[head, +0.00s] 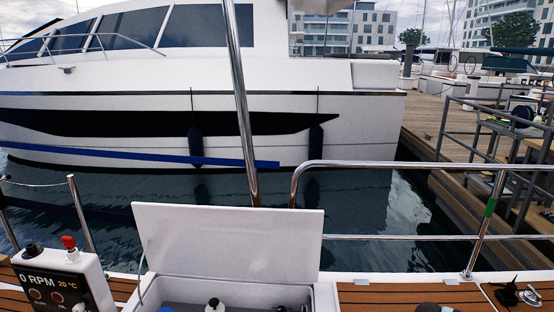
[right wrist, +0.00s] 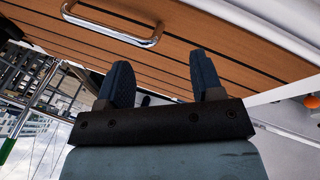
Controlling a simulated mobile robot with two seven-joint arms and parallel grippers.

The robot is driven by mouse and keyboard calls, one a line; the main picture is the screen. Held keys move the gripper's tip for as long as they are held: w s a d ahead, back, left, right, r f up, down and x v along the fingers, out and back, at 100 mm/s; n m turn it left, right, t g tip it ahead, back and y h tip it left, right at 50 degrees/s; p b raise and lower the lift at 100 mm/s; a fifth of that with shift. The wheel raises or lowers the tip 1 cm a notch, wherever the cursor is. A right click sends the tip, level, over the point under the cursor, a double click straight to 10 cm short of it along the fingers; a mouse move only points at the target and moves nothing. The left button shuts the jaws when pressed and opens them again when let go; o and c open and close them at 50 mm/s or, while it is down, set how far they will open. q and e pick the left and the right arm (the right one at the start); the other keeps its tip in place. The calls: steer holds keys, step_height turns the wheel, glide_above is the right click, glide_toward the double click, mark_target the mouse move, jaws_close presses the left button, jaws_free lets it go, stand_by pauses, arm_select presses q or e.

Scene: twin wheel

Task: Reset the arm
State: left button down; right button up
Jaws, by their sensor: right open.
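My right gripper (right wrist: 163,72) shows in the right wrist view. Its two dark blue fingers stand well apart with nothing between them. Beyond the fingers is the wooden deck (right wrist: 205,38), with a chrome handle (right wrist: 115,30) on it. The fingers appear apart from the handle. In the head view a dark rounded shape shows at the bottom edge, right of centre; I cannot tell what it is. My left gripper is in neither view.
A white locker with a raised lid (head: 235,240) holds several bottles, partly cut off. A control panel (head: 60,283) reading 0 RPM stands left. A chrome rail (head: 400,165) runs along the deck edge. Water, a white yacht (head: 360,120) and a wooden dock (head: 440,150) lie beyond.

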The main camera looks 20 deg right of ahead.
steer(key=s+a+r+n+t+y, duration=0.25)
steer(key=s+a+n, duration=0.35)
steer(key=a, duration=0.4)
steer(key=s+a+r+n+t+y, duration=0.2)
steer(key=s+a+n+t+y, duration=0.3)
steer(key=a, duration=0.5)
steer(key=a+f+m, duration=0.1)
steer(key=a+m, duration=0.7)
steer(key=a, duration=1.4)
arm_select(q)
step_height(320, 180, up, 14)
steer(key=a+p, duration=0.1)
steer(key=p, duration=1.6)
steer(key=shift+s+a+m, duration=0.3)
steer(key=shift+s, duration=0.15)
arm_select(e)
step_height(320, 180, up, 14)
steer(key=s+d+t, duration=0.1)
steer(key=shift+s+d, duration=0.15)
steer(key=shift+d, duration=0.1)
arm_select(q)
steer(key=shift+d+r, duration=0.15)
arm_select(e)
steer(key=shift+f, duration=0.1)
